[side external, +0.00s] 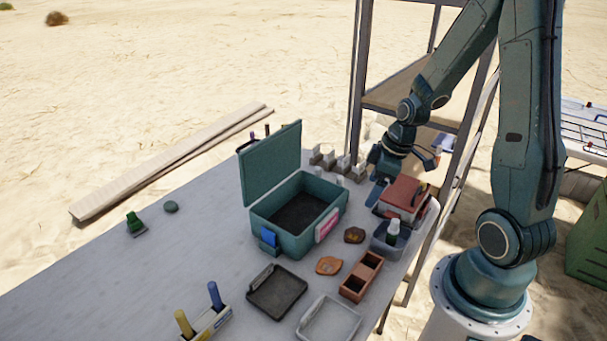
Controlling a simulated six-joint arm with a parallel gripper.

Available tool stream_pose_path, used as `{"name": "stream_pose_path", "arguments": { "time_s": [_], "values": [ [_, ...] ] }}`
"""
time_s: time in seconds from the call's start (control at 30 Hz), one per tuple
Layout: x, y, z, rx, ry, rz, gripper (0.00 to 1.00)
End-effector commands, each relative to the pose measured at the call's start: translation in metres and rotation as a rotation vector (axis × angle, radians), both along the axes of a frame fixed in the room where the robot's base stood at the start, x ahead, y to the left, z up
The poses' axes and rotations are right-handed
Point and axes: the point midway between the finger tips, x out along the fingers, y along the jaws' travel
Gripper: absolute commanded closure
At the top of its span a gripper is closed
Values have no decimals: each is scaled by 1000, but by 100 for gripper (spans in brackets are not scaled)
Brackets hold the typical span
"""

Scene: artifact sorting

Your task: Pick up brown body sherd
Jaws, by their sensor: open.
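A dark brown sherd (354,235) lies flat on the grey table, just right of the open teal box. A second, more orange-brown sherd (329,265) lies nearer the camera, to its left. My gripper (384,180) is open above the far right part of the table, beside a red-topped box. It is up and to the right of the dark brown sherd, apart from both sherds. Its fingers are small in the picture, and I see nothing held between them.
The teal box (332,220) stands with its lid raised. Near the sherds are a terracotta divided tray (345,291), a black tray (252,301), a pale tray (309,322) and a grey bin (376,247) with a bottle. The red-topped box (404,191) stands behind. The table's left part is mostly clear.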

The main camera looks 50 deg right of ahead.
Motion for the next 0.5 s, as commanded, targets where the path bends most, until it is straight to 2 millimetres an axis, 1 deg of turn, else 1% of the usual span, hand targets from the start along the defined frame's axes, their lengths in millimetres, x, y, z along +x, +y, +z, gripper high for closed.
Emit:
{"name": "stream_pose_path", "arguments": {
  "time_s": [0.03, 0.2, 0.5],
  "values": [
    [-2, -4, -9, 8, 5, 3, 19],
    [-5, -12, -25, 16, 3, 17, 19],
    [-5, -14, -29, 18, 2, 22, 19]
  ]
}}
